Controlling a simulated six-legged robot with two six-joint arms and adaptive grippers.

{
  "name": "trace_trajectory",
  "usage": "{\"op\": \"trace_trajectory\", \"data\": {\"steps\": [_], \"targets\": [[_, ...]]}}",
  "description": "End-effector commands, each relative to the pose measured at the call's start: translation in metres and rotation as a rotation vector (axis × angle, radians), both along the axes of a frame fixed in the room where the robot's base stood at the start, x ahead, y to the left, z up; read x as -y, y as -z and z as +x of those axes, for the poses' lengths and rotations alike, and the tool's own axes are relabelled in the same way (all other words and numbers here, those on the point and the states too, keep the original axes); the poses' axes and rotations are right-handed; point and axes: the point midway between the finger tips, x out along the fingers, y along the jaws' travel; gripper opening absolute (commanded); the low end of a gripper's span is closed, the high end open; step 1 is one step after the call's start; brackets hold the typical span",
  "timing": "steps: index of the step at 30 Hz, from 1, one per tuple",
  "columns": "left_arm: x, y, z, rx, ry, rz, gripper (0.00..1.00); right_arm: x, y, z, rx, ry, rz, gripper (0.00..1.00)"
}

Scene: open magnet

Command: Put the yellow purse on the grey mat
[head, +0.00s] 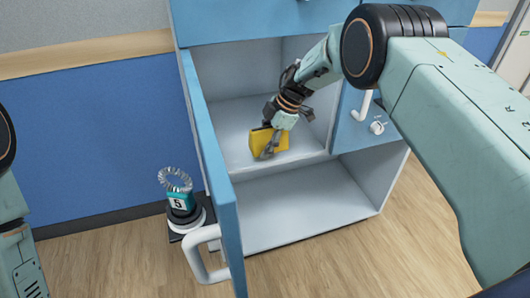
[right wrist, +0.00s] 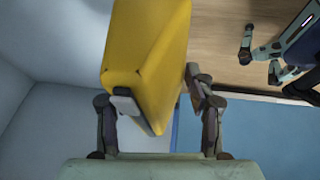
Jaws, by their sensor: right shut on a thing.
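The yellow purse (head: 258,138) is inside the open blue cabinet, at its upper compartment. My right gripper (head: 268,148) reaches in from the upper right and is shut on the purse. In the right wrist view the purse (right wrist: 148,50) is between the two fingers of the gripper (right wrist: 158,95), tilted, with a finger on each side. Whether it touches the compartment floor I cannot tell. I cannot make out a grey mat in either view. My left arm shows only in part at the left edge, and its gripper is out of view.
The cabinet door (head: 210,165) stands open on the left, with a white handle (head: 200,258). A lower compartment (head: 300,205) is empty. Wooden floor (head: 350,265) is clear in front.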

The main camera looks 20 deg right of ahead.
Motion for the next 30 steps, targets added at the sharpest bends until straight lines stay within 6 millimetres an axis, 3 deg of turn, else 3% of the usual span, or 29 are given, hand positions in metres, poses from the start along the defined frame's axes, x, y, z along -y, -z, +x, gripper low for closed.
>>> {"op": "trace_trajectory", "data": {"steps": [1,4,22,23,30], "targets": [[0.0,0.005,0.0,0.0,0.0,0.0,0.39,0.0,0.016,-0.004,-0.01,0.0,0.0,0.19],[0.0,0.008,0.0,0.0,0.0,0.0,0.39,0.0,0.025,-0.003,-0.007,0.001,0.0,0.19],[0.0,0.01,0.0,0.0,0.0,0.0,0.39,0.0,0.035,-0.003,-0.005,0.0,0.0,0.19],[0.0,0.01,0.0,0.0,0.0,0.0,0.39,0.0,0.035,-0.003,-0.005,0.0,0.0,0.56],[0.0,0.01,0.0,0.0,0.0,0.0,0.39,0.0,0.034,-0.003,-0.006,0.0,0.0,0.76]]}}
